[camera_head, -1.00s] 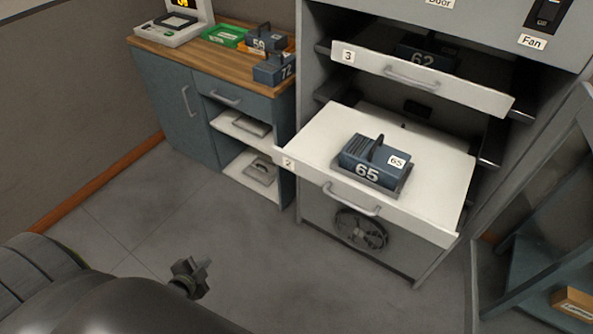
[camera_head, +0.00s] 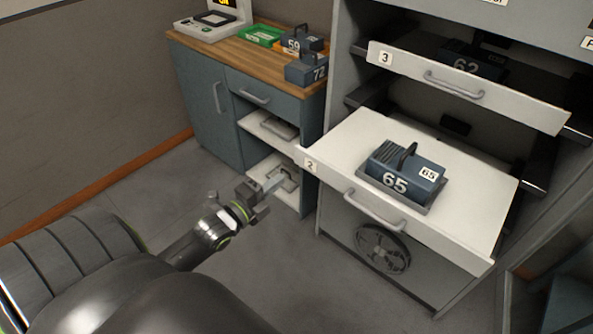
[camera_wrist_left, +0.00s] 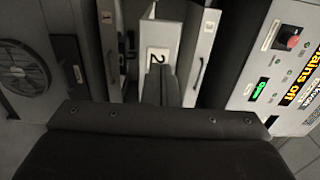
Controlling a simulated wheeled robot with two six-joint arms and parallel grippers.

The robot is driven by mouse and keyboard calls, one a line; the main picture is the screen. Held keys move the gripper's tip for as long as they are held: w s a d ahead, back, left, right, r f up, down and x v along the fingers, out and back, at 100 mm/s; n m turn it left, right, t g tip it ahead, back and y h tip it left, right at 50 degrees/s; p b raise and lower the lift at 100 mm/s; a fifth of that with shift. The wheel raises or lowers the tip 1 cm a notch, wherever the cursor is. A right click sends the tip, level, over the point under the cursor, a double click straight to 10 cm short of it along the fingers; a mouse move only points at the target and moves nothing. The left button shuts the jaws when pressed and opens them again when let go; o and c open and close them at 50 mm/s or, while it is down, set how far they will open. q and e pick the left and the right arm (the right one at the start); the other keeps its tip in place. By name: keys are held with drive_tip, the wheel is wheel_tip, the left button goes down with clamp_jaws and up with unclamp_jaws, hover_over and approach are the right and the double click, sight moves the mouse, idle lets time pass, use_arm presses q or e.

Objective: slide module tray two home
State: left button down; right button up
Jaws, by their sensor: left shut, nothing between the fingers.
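Module tray two (camera_head: 462,213) is a white tray with a "2" label at its front left corner, standing well out of the grey cabinet. A blue module marked 65 (camera_head: 402,175) with a black handle sits on it. The tray's front handle (camera_head: 372,211) is free. My left gripper (camera_head: 277,181) is shut and empty, left of and apart from the tray's front. In the left wrist view, its dark fingers (camera_wrist_left: 168,86) overlap the tray's "2" label (camera_wrist_left: 157,57). My right gripper is not in view.
Tray three (camera_head: 520,103), holding module 62 (camera_head: 474,64), also stands out above. A fan wheel (camera_head: 383,248) is below tray two. A side cabinet (camera_head: 205,110) with a wooden top bears modules 59 and 72 (camera_head: 306,70). Clear floor lies in front.

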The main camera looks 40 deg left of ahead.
sight(304, 160)
use_arm(q)
drive_tip(key=w, duration=0.2)
drive_tip(key=w+b, duration=0.1)
drive_tip(key=w, duration=0.1)
drive_tip(key=w+b, duration=0.1)
drive_tip(key=w, duration=0.2)
drive_tip(key=shift+d+f, duration=0.1)
drive_tip(key=shift+d, duration=0.15)
drive_tip(key=shift+w, duration=0.4)
